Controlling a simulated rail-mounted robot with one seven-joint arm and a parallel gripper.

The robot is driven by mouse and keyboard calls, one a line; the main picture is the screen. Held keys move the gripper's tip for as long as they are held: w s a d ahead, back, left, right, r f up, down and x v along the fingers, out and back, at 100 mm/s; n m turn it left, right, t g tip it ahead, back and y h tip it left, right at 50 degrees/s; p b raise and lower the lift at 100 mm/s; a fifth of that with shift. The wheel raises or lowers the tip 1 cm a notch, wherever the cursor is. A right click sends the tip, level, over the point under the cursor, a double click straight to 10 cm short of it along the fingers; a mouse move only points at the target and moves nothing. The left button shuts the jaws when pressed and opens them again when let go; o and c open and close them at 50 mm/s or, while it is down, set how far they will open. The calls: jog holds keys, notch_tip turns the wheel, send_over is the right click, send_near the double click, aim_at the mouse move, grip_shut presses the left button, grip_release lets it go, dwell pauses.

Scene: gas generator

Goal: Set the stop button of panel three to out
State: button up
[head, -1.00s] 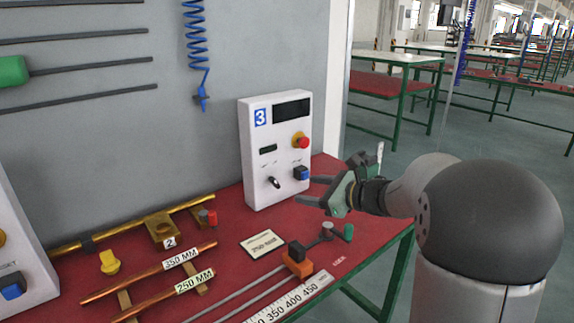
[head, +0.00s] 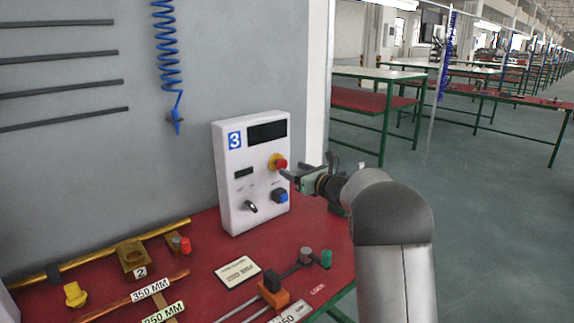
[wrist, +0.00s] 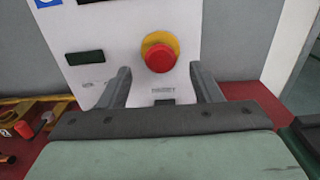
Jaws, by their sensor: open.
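Panel three (head: 239,178) is a white upright box with a blue "3" label, standing on the red bench against the grey wall. Its stop button (head: 281,163) is a red mushroom knob on a yellow collar, on the panel's right side. In the wrist view the red stop button (wrist: 160,58) stands just beyond and between my two fingers. I cannot tell whether it is pressed in or out. My gripper (head: 288,178) is open and empty in front of the panel, its fingers pointing at it close to the button.
A dark display (head: 267,131) is above. Copper rods, an orange block (head: 273,291) and a sign (head: 238,271) lie on the bench (head: 205,240). A blue coiled hose (head: 168,50) hangs left.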

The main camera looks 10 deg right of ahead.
aim_at(284, 165)
jog(key=shift+x, duration=2.1)
